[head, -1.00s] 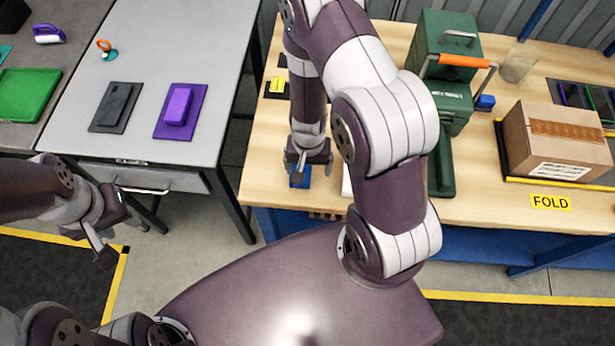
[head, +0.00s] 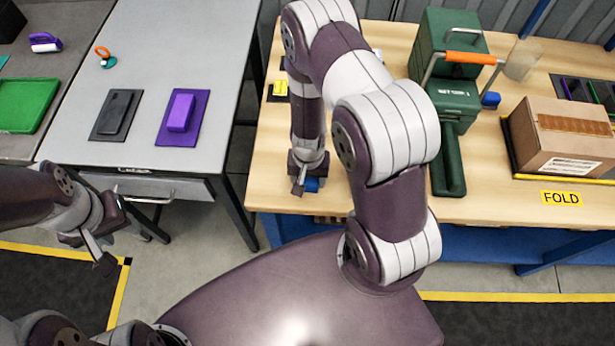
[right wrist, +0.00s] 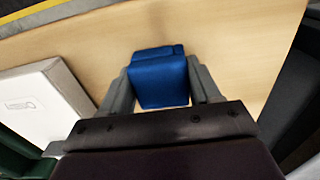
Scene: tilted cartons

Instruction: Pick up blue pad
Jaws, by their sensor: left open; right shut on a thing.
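The blue pad (right wrist: 160,80) sits between the two fingers of my right gripper (right wrist: 163,90) in the right wrist view. The fingers are shut on its sides. In the head view a small part of the blue pad (head: 312,184) shows beside the fingers of my right gripper (head: 303,184), near the front left edge of the wooden table. I cannot tell whether the pad touches the tabletop. My left gripper (head: 103,250) is open and empty, at the lower left, in front of the grey table.
The wooden table (head: 393,205) holds a green press (head: 450,100), another small blue object (head: 490,100) and a tilted carton (head: 560,140). A white flat box (right wrist: 42,103) lies left of the pad. Purple (head: 183,118) and dark pads (head: 117,115) lie on the grey table.

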